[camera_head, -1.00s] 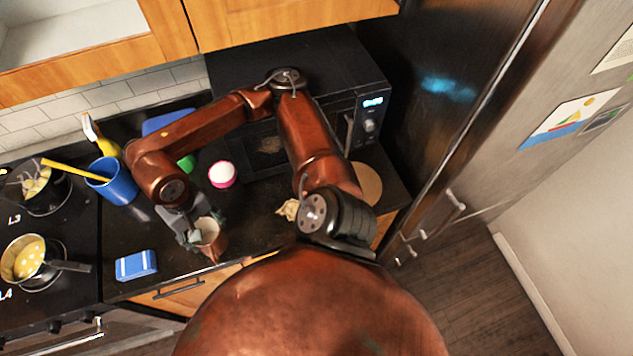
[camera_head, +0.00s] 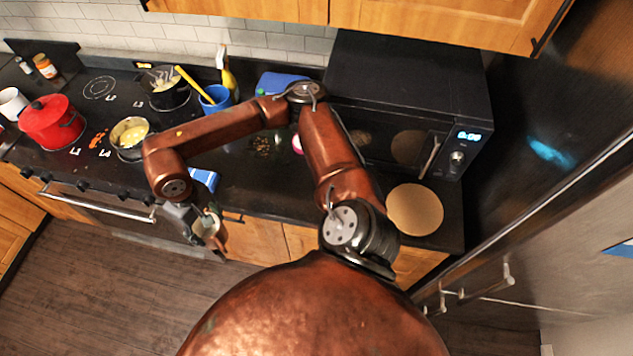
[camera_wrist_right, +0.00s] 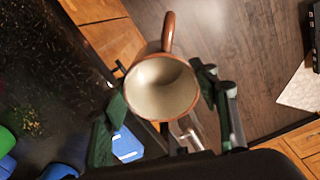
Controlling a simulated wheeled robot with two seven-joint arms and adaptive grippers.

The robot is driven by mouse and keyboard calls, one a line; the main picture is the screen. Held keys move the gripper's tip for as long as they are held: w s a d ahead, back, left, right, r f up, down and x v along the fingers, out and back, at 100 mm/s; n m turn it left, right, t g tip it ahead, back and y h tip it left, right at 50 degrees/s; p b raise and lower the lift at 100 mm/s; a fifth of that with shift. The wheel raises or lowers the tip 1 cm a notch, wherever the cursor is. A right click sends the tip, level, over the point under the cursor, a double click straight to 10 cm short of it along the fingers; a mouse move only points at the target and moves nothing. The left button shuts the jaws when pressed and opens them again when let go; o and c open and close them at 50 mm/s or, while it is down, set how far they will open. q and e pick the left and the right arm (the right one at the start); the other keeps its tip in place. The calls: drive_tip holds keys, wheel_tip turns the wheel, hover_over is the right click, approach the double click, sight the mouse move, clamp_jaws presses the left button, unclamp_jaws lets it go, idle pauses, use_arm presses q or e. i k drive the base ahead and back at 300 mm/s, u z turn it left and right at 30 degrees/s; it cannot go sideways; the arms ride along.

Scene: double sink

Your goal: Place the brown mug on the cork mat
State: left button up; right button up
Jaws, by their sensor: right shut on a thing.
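The brown mug (camera_head: 210,230) is held in my right gripper (camera_head: 203,222), in front of the counter's front edge and above the floor. In the right wrist view the mug (camera_wrist_right: 162,88) sits between the two green fingers of the gripper (camera_wrist_right: 162,98). Its cream inside faces the camera and its brown handle points to the top of the picture. The round cork mat (camera_head: 415,209) lies bare on the counter at the right, in front of the microwave, well apart from the mug. My left gripper is not in view.
A black microwave (camera_head: 420,100) stands behind the mat. A blue sponge (camera_head: 203,179), blue cup (camera_head: 215,97) and blue container (camera_head: 280,82) are on the counter. A red pot (camera_head: 52,122) and smaller pans are on the stove at left.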

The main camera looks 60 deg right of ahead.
sight(411, 204)
drive_tip(key=u, duration=0.95)
drive_tip(key=i, duration=1.35)
drive_tip(key=z, duration=4.15)
drive_tip(key=i, duration=1)
drive_tip(key=z, duration=0.05)
